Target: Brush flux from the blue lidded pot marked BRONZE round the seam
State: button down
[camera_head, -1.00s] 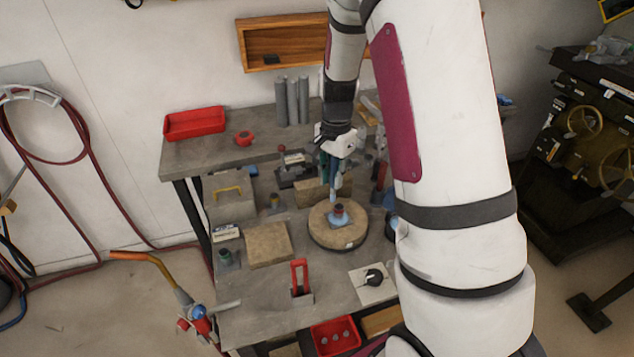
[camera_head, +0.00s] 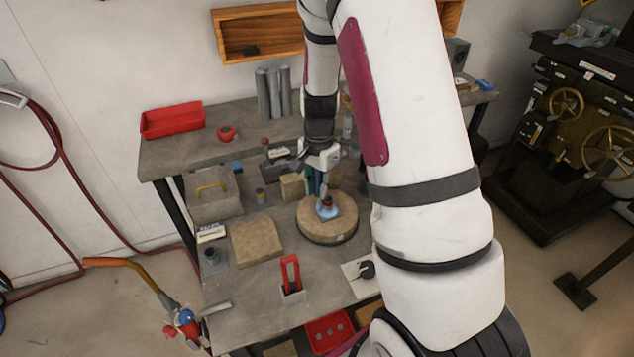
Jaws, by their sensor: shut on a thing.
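My gripper (camera_head: 319,172) is shut on a slim blue-grey thing that looks like a brush, pointing down. Its lower end is at or just above a small workpiece (camera_head: 327,209) with a bluish base and a dark reddish top. I cannot tell whether they touch. The workpiece sits on a round tan turntable (camera_head: 340,232). The seam is too small to make out. I cannot pick out the BRONZE pot for sure, as no marking is readable. A small blue thing (camera_head: 237,167) and a small dark pot with a yellowish band (camera_head: 260,196) stand left of the gripper.
A red tray (camera_head: 172,120) and grey cylinders (camera_head: 272,95) stand on the rear shelf. My arm hides the bench's right side.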

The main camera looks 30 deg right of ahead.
jog(key=shift+f, duration=0.5)
dwell(0.8)
jog(key=shift+w, duration=0.1)
jog(key=shift+w+d+b, duration=0.2)
jog(key=shift+w+b, duration=0.5)
jog(key=shift+w, duration=0.2)
jog(key=shift+r, duration=0.1)
jog(key=shift+s, duration=0.15)
